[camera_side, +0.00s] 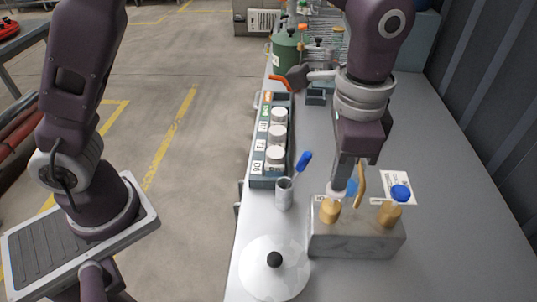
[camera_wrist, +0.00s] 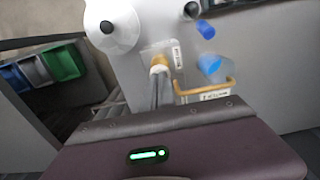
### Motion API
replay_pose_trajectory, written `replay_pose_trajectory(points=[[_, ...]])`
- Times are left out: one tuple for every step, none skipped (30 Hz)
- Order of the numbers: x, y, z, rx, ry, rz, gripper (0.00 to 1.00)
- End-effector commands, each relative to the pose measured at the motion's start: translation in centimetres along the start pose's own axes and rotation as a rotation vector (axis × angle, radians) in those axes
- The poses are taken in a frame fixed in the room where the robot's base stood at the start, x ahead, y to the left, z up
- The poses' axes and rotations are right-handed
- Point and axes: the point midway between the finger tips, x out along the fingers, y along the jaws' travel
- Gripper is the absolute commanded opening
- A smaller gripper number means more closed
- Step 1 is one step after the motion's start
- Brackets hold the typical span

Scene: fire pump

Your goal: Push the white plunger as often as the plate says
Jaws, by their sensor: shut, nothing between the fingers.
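A grey block (camera_side: 355,240) on the bench carries two brass fittings. The white plunger (camera_side: 331,196) tops the left one, and also shows in the wrist view (camera_wrist: 158,69). A blue knob (camera_side: 401,193) tops the right one. My gripper (camera_side: 341,186) is shut and points down at the white plunger, its tips right at the plunger's head. I cannot tell whether they touch it. In the wrist view, its fingers (camera_wrist: 162,92) partly hide the fitting. A white card (camera_side: 397,187) lies behind the block. Its print is too small to read.
A white round lid (camera_side: 268,280) with a black knob stands front left. A cup (camera_side: 284,194) holds a blue-handled tool. A rack (camera_side: 258,150) with white jars lies farther back. A brass handle (camera_side: 360,181) rises close beside my fingers. The bench's right side is clear.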

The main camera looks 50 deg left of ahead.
Motion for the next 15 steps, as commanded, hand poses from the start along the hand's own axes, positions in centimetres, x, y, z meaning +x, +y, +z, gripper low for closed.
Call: replay_pose_trajectory(points=[[0.2, 0.0, 0.0, 0.0, -0.001, 0.0, 0.0], [0.3, 0.0, 0.0, 0.0, -0.001, 0.0, 0.0], [0.5, 0.0, 0.0, 0.0, -0.001, 0.0, 0.0], [0.6, 0.0, 0.0, 0.0, -0.001, 0.0, 0.0], [0.7, 0.0, 0.0, 0.0, -0.001, 0.0, 0.0], [0.9, 0.0, 0.0, 0.0, -0.001, 0.0, 0.0], [1.0, 0.0, 0.0, 0.0, -0.002, 0.0, 0.0], [1.2, 0.0, 0.1, 0.0, -0.002, 0.001, 0.0], [1.3, 0.0, 0.1, 0.0, -0.002, 0.0, 0.0], [1.4, 0.0, 0.0, 0.0, -0.002, 0.0, 0.0], [1.6, 0.0, 0.0, 0.0, -0.001, 0.0, 0.0], [1.7, 0.0, 0.0, 0.0, -0.001, 0.0, 0.0], [1.8, 0.0, 0.0, 0.0, -0.001, 0.0, 0.0], [1.9, 0.0, 0.0, 0.0, -0.001, 0.0, 0.0], [2.1, 0.0, 0.0, 0.0, -0.001, 0.0, 0.0]])
